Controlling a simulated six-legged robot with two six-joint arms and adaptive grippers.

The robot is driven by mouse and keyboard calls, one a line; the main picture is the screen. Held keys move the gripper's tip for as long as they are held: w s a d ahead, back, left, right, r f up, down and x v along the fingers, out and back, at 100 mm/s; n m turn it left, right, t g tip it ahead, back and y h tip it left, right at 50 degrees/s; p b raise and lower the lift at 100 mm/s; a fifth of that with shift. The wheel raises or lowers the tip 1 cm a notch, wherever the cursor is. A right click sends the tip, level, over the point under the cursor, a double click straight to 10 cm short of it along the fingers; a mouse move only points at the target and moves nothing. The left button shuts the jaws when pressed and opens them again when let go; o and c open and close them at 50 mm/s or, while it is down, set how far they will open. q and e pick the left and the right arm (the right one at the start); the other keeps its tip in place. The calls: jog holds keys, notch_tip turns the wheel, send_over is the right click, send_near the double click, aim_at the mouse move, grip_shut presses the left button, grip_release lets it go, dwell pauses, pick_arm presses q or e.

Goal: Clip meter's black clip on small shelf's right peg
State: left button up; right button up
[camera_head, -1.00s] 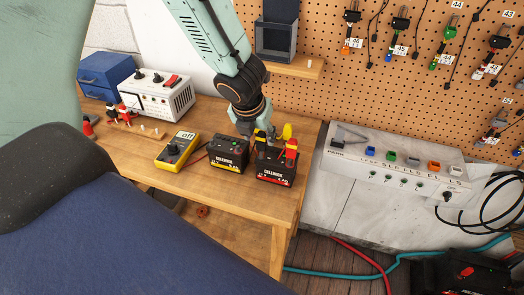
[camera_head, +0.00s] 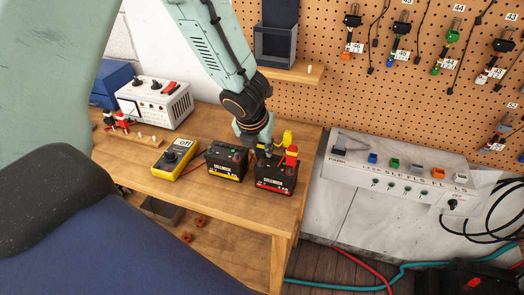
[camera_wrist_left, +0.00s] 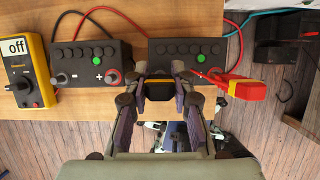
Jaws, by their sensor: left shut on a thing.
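The yellow meter (camera_head: 173,158), its display reading "off", lies on the wooden bench and also shows in the left wrist view (camera_wrist_left: 25,72). My left gripper (camera_head: 262,150) is over the two black batteries at the bench's right end. In the left wrist view its fingers (camera_wrist_left: 161,86) are shut on a small dark thing with a yellow edge, which looks like the black clip (camera_wrist_left: 158,90). A red and yellow clip (camera_wrist_left: 242,87) is at the right battery. The small shelf (camera_head: 285,73) is on the pegboard, with a pale right peg (camera_head: 310,69). My right gripper is not in view.
The yellow-label battery (camera_head: 227,161) and red-label battery (camera_head: 276,174) stand side by side below my left gripper. A grey open box (camera_head: 275,46) stands on the shelf's left part. A white power unit (camera_head: 154,103) is at the bench's back left. A white switch panel (camera_head: 398,172) is to the right.

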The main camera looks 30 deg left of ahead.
pick_arm(q)
jog(key=shift+c, duration=0.7)
jog(key=shift+s+r, duration=0.3)
jog(key=shift+r, duration=0.05)
jog(key=r+p, duration=0.3)
jog(key=shift+w, duration=0.3)
jog(key=shift+r+p, duration=0.35)
jog(key=shift+p, duration=0.15)
jog(key=shift+s, duration=0.25)
jog(key=shift+w+f, duration=0.15)
jog(key=shift+w, duration=0.1)
jog(key=shift+s, duration=0.25)
